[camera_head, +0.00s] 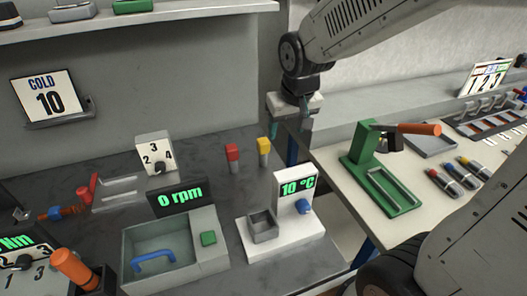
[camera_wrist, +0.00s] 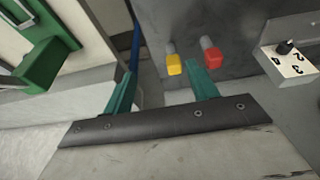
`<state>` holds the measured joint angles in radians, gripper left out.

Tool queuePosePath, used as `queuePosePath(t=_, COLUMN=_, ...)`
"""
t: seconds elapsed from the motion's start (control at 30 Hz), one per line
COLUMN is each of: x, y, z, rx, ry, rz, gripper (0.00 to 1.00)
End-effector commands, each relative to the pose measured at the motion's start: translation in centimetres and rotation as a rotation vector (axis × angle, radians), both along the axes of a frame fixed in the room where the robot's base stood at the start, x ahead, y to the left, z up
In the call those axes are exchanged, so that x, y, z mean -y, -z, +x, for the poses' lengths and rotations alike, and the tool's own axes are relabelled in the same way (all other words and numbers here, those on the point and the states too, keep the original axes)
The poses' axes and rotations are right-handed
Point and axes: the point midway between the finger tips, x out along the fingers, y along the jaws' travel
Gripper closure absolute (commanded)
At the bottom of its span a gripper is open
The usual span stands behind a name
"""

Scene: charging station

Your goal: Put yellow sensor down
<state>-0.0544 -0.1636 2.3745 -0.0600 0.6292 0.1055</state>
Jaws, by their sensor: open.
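The yellow sensor (camera_head: 264,150) has a yellow top and a grey lower part. It stands upright on the dark table near its right edge, beside a similar red sensor (camera_head: 232,156). My gripper (camera_head: 292,125) is in the air to the right of the yellow sensor, near the gap between the tables. In the wrist view my gripper (camera_wrist: 162,82) shows two green fingers spread apart with nothing between them. The yellow sensor (camera_wrist: 174,65) lies beyond the fingertips, apart from them, with the red sensor (camera_wrist: 212,55) to its right.
A temperature unit (camera_head: 283,235) reading 10 °C and a 0 rpm box (camera_head: 170,255) stand in front. A dial block (camera_head: 155,153) is left of the sensors. The light table (camera_head: 350,195) at right holds a green press (camera_head: 378,175).

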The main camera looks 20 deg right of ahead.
Motion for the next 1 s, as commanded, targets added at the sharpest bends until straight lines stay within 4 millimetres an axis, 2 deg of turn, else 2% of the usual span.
queuePosePath(t=0.03, x=-0.3, y=1.4, z=1.7, rx=0.007, ry=-0.004, rz=0.001, gripper=0.42)
queuePosePath(t=0.1, x=-0.7, y=3.0, z=3.8, rx=0.028, ry=-0.005, rz=0.004, gripper=0.42)
queuePosePath(t=0.3, x=-1.5, y=6.1, z=7.7, rx=0.074, ry=-0.011, rz=0.013, gripper=0.42)
queuePosePath(t=0.77, x=-1.6, y=10.1, z=10.2, rx=0.088, ry=-0.010, rz=0.016, gripper=0.42)
queuePosePath(t=1.0, x=-1.6, y=13.1, z=11.8, rx=0.085, ry=-0.012, rz=0.016, gripper=0.42)
